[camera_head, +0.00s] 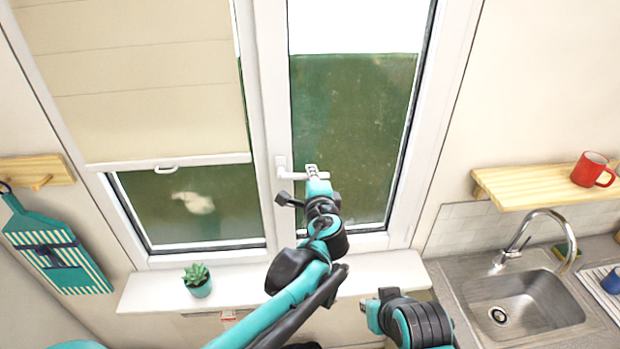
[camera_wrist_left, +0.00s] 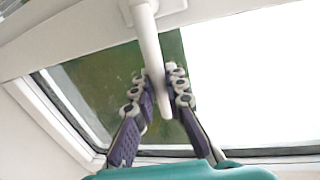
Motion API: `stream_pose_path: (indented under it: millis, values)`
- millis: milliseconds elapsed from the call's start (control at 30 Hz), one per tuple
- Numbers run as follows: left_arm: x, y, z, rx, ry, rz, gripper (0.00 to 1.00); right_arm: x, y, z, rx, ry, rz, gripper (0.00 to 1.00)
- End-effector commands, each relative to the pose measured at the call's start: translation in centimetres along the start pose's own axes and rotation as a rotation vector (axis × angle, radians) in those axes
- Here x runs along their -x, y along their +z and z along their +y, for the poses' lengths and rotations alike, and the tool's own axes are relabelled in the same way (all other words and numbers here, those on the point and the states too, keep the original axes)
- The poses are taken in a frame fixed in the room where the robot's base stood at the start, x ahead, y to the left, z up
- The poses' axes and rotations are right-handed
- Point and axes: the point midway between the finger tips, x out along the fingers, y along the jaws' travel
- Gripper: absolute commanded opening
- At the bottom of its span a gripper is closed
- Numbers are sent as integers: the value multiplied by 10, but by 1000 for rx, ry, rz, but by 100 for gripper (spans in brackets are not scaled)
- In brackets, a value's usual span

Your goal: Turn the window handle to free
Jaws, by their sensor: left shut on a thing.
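The white window handle (camera_head: 282,173) sits on the middle frame of the window in the head view, with its lever pointing right, about level. My left gripper (camera_head: 312,170) is at the lever's outer part, shut on it. In the left wrist view the white handle (camera_wrist_left: 148,45) runs down between the two purple-padded fingers of my left gripper (camera_wrist_left: 163,92), one on each side. The lever's far end shows between the fingers. My right gripper (camera_head: 366,306) is low in the head view, below the sill and away from the handle; its fingers are too small to read.
A cream blind (camera_head: 140,80) covers most of the left pane. A potted succulent (camera_head: 197,280) stands on the white sill (camera_head: 150,293). At right are a sink (camera_head: 520,305), a tap (camera_head: 540,215) and a wooden shelf (camera_head: 525,187) with a red mug (camera_head: 592,170).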

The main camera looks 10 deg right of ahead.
Motion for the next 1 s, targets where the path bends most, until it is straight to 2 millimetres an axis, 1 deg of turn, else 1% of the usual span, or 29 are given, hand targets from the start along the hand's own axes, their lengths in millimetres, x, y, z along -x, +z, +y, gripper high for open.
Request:
stream_pose_path:
  millis: [300,733,767,800,833,1000]
  values:
    - [1,0,-6,79,1,16,0,2,-2,0,0,0,0,15]
    - [1,0,-6,86,0,17,0,2,-2,0,0,0,0,15]
    - [1,0,-6,86,0,17,17,2,-2,0,0,0,0,15]
    - [1,0,-6,86,0,17,28,2,-2,0,0,0,0,15]
    - [1,0,-6,86,0,17,34,2,-2,0,0,0,0,15]
    - [1,0,-6,85,0,17,34,2,-2,0,0,0,0,15]
